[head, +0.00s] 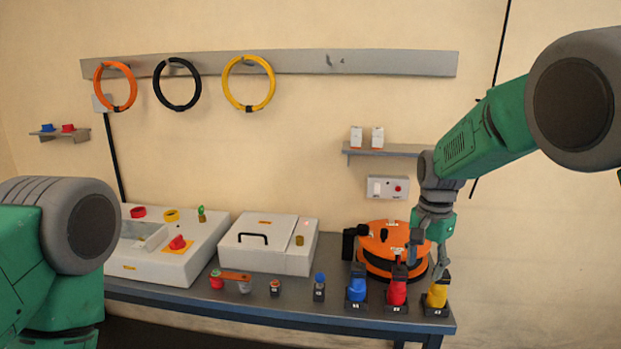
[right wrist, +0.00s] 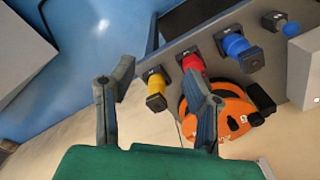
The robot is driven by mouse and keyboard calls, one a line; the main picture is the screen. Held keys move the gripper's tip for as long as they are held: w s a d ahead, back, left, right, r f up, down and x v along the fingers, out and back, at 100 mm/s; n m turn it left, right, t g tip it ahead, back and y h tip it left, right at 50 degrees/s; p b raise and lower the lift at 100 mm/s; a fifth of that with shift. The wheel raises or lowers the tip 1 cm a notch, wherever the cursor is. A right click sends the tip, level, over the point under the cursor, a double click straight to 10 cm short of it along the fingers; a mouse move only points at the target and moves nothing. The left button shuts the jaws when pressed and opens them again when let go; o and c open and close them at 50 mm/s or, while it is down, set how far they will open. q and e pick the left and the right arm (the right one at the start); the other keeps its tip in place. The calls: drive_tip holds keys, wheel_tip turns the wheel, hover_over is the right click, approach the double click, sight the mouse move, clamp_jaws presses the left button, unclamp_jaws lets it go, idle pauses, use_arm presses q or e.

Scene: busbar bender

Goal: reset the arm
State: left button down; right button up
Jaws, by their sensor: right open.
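My right gripper (head: 427,268) hangs at the right end of the bench, its fingers apart and nothing between them. In the head view it overlaps the orange round unit (head: 379,240) and is close above the red connector (head: 396,291) and yellow connector (head: 437,294). The right wrist view shows the open fingers (right wrist: 146,84) with the yellow connector (right wrist: 155,84) visible near the gap; I cannot tell the exact distance. A blue connector (head: 357,289) stands to the left of the red one. Of my left arm only upper links show at the left edge; its gripper is out of view.
The bench (head: 300,315) holds a white control box (head: 160,268), a white lidded case (head: 247,261) and small parts along its front edge. Cable rings hang from a wall rail (head: 300,62). A small shelf (head: 390,151) and a switch box (head: 386,187) are on the wall behind my right arm.

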drive_tip(key=s+d+f+n+b, duration=0.1)
drive_tip(key=s+d+f+b, duration=0.1)
drive_tip(key=s+f, duration=0.5)
drive_tip(key=s+d+f+n+b, duration=0.1)
drive_tip(key=s+f+n+b, duration=0.1)
drive_tip(key=f, duration=1)
drive_tip(key=s+d+f+n+b, duration=0.1)
drive_tip(key=s+d+f+b, duration=0.1)
drive_tip(key=s+f, duration=0.5)
use_arm(q)
wheel_tip(320, 180, down, 13)
drive_tip(key=b, duration=0.7)
drive_tip(key=shift+w+f, duration=0.2)
drive_tip(key=shift+w, duration=0.05)
use_arm(e)
drive_tip(key=s+f+n, duration=0.3)
drive_tip(key=s+f, duration=0.3)
drive_tip(key=s, duration=0.6)
drive_tip(key=s+f+n, duration=0.4)
drive_tip(key=s+f, duration=0.3)
drive_tip(key=s, duration=0.6)
drive_tip(key=shift+s+a+f, duration=0.15)
drive_tip(key=shift+a+f, duration=0.1)
drive_tip(key=shift+a, duration=0.05)
